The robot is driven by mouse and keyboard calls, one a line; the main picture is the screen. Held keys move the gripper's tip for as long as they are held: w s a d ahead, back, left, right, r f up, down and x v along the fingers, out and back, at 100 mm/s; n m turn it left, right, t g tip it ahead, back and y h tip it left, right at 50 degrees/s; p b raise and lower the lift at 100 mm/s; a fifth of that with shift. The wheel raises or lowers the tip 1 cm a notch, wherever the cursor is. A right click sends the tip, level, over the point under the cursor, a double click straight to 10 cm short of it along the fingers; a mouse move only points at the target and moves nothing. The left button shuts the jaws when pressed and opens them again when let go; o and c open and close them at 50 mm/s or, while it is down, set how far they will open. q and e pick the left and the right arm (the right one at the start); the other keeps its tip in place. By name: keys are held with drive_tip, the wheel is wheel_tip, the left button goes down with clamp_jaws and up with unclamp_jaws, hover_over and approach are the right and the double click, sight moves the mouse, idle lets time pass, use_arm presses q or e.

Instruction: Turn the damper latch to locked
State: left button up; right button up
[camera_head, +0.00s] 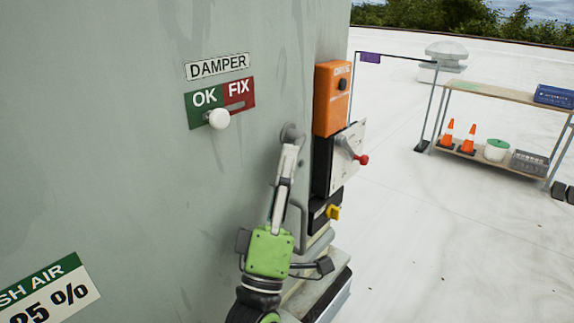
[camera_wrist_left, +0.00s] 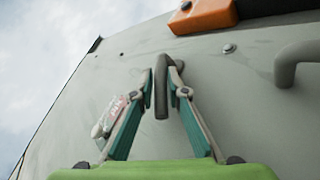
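The damper latch is a dark grey handle on a round pivot (camera_head: 290,131) on the grey-green cabinet wall. It shows between my fingertips in the left wrist view (camera_wrist_left: 161,86), pointing roughly up and down there. My left gripper (camera_head: 287,150) reaches up to it from below; in the left wrist view its two fingers (camera_wrist_left: 161,84) close in on both sides of the handle and appear to touch it. The DAMPER plate (camera_head: 242,91) carries a green OK field and a red FIX field. A white knob (camera_head: 218,118) sits at its lower edge, near the border between them. My right gripper is not in view.
A grey grab handle (camera_wrist_left: 296,62) stands out from the wall nearby. A shelf (camera_head: 500,93) stands on the open white roof.

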use_arm(q)
drive_tip(key=shift+s+f, duration=0.1)
drive_tip(key=shift+f, duration=0.1)
drive_tip(key=v, duration=1.1)
drive_tip(key=shift+s, duration=0.3)
drive_tip(key=shift+f, duration=0.1)
